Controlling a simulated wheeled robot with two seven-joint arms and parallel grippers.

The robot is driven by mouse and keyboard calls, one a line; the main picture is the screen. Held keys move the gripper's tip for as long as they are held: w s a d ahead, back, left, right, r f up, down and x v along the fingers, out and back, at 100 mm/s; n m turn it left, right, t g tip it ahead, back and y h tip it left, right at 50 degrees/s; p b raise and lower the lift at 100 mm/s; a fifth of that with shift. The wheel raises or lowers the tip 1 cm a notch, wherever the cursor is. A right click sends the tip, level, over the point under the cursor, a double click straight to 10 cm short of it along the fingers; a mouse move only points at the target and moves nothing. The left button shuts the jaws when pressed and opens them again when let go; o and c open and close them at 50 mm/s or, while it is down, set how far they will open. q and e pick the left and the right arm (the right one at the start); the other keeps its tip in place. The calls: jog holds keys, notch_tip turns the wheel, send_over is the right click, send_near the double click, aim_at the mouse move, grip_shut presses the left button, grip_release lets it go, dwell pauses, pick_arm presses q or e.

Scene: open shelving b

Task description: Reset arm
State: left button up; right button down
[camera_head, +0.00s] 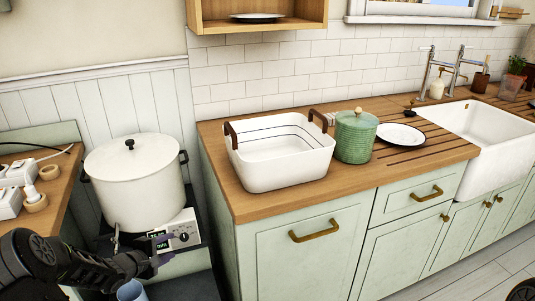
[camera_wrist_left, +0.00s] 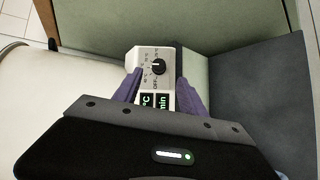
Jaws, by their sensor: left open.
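My left gripper (camera_head: 143,247) reaches in from the lower left of the head view, in front of a white control box with a dial and green display (camera_head: 174,235). In the left wrist view the gripper (camera_wrist_left: 160,92) is open, its two purple fingers apart. The control box (camera_wrist_left: 150,58) shows between and beyond them; I cannot tell whether they touch it. The box sits below a large white lidded pot (camera_head: 135,185). My right gripper is not in view; a small dark shape shows at the lower right edge of the head view.
A wooden counter (camera_head: 240,205) holds a white basin (camera_head: 285,170), a green lidded jar (camera_head: 355,138) and a plate (camera_head: 400,135). A sink (camera_head: 480,125) is at right. A bluish cup (camera_head: 131,290) stands low below my gripper.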

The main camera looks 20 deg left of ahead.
pick_arm(q)
jog(key=s+d+f+m+g+p, duration=0.1)
jog(key=s+d+f+m+g, duration=0.1)
jog(key=s+d+f+m, duration=0.3)
jog(key=s+d+f+m+g, duration=0.1)
jog(key=d+f+m, duration=0.15)
jog(key=d, duration=0.45)
jog(key=s+d+f+m+g+p, duration=0.1)
jog(key=s+d+f+m+g, duration=0.15)
jog(key=d+f, duration=0.3)
jog(key=s+d+m+g+h+p, duration=0.1)
jog(key=s+d+m+g+p, duration=0.1)
jog(key=s+d, duration=0.8)
jog(key=s+d+m+g+h+p, duration=0.2)
jog(key=s+d+m+g, duration=0.2)
jog(key=s+d, duration=0.7)
jog(key=d+m, duration=0.1)
jog(key=d, duration=0.3)
jog(key=shift+d+r+m, duration=0.3)
jog(key=shift+d+r, duration=0.05)
jog(key=shift+r, duration=0.05)
